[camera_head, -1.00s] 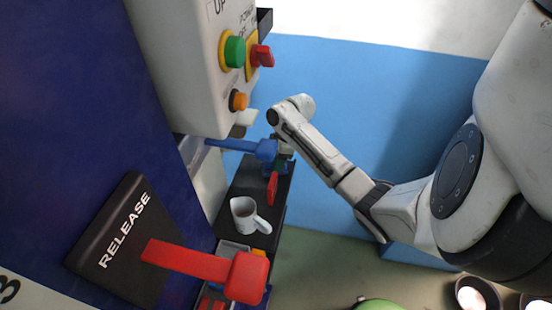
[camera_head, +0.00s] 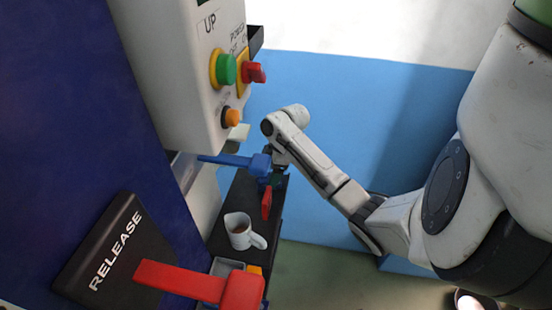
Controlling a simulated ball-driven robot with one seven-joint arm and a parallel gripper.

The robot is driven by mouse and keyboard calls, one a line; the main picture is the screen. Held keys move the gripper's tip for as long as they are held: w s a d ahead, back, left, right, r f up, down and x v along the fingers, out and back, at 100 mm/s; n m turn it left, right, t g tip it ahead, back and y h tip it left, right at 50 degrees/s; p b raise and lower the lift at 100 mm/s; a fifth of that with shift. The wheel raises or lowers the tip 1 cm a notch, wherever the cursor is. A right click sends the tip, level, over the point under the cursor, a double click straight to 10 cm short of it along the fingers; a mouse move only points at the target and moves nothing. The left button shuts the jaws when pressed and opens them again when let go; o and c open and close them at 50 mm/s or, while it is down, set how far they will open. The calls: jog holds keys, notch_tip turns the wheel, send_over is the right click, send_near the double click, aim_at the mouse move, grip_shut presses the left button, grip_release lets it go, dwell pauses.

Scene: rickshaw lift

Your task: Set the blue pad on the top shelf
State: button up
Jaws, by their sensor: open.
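My gripper (camera_head: 277,168) is at the end of my arm, small and partly hidden, beside the square end of a blue lever (camera_head: 237,162). It is open, and I cannot tell whether it touches the lever. I cannot make out a separate blue pad; a blue part near my gripper blends with the lever. A black shelf (camera_head: 226,218) runs below the gripper. A white mug (camera_head: 243,232) with dark contents and a red item (camera_head: 266,203) are on it. I cannot tell which shelf is the top one.
A grey control box (camera_head: 160,70) with green, red and orange buttons hangs above the shelf. A black RELEASE plate (camera_head: 112,250) and a red lever (camera_head: 190,284) are at lower left. A grey tray (camera_head: 228,266) is below the mug. Open floor (camera_head: 330,275) lies to the right.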

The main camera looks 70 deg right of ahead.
jog(key=b+v, duration=0.1)
jog(key=v, duration=0.9)
jog(key=shift+s+r, duration=0.15)
jog(key=shift+r, duration=0.15)
